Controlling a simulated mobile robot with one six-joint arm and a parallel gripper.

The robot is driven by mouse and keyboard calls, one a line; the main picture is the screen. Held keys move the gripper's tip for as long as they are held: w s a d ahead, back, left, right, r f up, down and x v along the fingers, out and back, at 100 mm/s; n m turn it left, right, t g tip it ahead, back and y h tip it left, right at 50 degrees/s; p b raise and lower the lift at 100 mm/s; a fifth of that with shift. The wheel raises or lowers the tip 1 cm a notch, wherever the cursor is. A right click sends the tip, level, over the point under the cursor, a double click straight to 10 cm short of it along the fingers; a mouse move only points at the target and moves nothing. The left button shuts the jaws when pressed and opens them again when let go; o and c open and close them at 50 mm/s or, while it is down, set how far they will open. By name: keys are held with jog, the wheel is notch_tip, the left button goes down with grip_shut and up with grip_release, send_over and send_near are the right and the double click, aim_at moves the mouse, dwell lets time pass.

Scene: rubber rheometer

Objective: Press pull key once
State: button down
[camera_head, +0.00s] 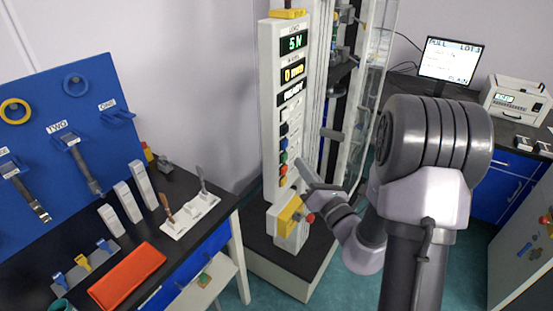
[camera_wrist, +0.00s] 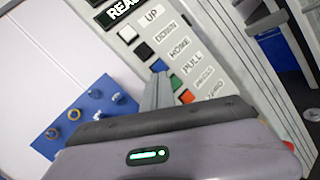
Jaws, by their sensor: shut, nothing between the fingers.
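The pull key is the green square button (camera_wrist: 175,82) beside the PULL label (camera_wrist: 192,65) in the wrist view. In the head view it is the green key (camera_head: 284,157) low in the key column of the tall white panel (camera_head: 270,90). My gripper (camera_wrist: 160,76) is shut and empty; its fingertips overlap the panel beside the blue HOME key (camera_wrist: 159,66) and left of the green key. In the head view my gripper (camera_head: 299,163) points at the lower keys from the right. I cannot tell whether the tips touch the panel.
The orange-red key (camera_wrist: 186,97) sits just below the green one. A black bench with tools (camera_head: 190,185) stands left. A monitor (camera_head: 450,60) is on the right counter.

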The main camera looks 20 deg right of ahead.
aim_at(284, 158)
jog(key=s+d+f+m+h, duration=0.1)
jog(key=d+f+m+h, duration=0.2)
jog(key=d, duration=0.3)
jog(key=shift+s+f+m+h, duration=0.4)
jog(key=shift+m+h, duration=0.2)
jog(key=shift+h, duration=0.3)
jog(key=shift+w+r, duration=0.1)
jog(key=w+a+p, duration=0.3)
jog(key=w+a, duration=0.2)
jog(key=w, duration=0.1)
jog(key=shift+w+a, duration=0.2)
jog(key=shift+w, duration=0.2)
jog(key=shift+p, duration=0.3)
dwell(0.6)
jog(key=shift+w+a, duration=0.25)
jog(key=shift+w, duration=0.05)
